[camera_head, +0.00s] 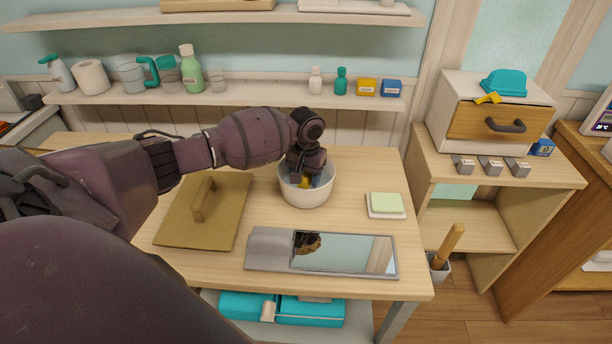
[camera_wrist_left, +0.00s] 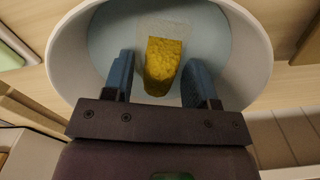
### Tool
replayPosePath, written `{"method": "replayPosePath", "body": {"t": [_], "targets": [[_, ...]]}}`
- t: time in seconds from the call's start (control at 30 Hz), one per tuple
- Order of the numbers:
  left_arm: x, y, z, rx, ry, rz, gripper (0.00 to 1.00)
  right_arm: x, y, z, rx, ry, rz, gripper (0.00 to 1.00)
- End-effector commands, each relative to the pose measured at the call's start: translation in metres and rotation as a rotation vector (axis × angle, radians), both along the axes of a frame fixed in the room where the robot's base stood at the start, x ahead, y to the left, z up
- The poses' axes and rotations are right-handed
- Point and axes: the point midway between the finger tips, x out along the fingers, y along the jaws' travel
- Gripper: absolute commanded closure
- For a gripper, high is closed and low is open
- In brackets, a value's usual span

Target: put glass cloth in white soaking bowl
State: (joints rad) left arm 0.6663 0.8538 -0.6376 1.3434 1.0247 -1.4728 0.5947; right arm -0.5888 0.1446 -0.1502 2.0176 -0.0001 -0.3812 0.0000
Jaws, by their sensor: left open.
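The white soaking bowl (camera_head: 306,198) stands on the wooden table, with a pale blue-grey inside. My left gripper (camera_head: 306,176) points down into it from above. In the left wrist view its two dark blue fingers (camera_wrist_left: 158,64) are apart inside the rim of the bowl (camera_wrist_left: 62,62). A yellow, rough-textured piece, seemingly the glass cloth (camera_wrist_left: 163,68), is in the bowl between the fingers, with a gap on each side. A bit of yellow also shows beneath the gripper in the head view (camera_head: 305,182). My right gripper is not in view.
A tan board with a handle (camera_head: 175,226) lies left of the bowl. A mirror-like panel (camera_head: 340,252) lies in front, and a green pad on a white dish (camera_head: 386,204) is at right. A shelf (camera_head: 240,98) with bottles runs behind. Bare tabletop shows between them.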

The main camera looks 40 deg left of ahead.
Motion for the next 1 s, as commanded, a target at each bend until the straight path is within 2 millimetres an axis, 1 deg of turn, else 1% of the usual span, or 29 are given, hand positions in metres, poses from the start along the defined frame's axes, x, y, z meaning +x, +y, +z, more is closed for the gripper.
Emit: {"method": "replayPosePath", "body": {"t": [0.17,0.4,0.6,0.8,1.0], "targets": [[0.001,0.0,0.02,0.0,-0.005,0.0,0.47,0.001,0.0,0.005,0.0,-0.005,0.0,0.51],[0.001,0.0,0.068,0.0,-0.006,-0.001,0.47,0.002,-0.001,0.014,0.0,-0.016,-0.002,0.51],[0.001,0.0,0.101,-0.001,-0.005,-0.001,0.47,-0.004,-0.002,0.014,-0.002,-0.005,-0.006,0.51],[0.001,0.0,0.119,-0.001,-0.002,0.0,0.47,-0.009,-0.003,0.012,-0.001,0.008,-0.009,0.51],[0.0,0.0,0.122,0.0,0.0,0.0,0.47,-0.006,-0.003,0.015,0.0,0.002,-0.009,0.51]]}}
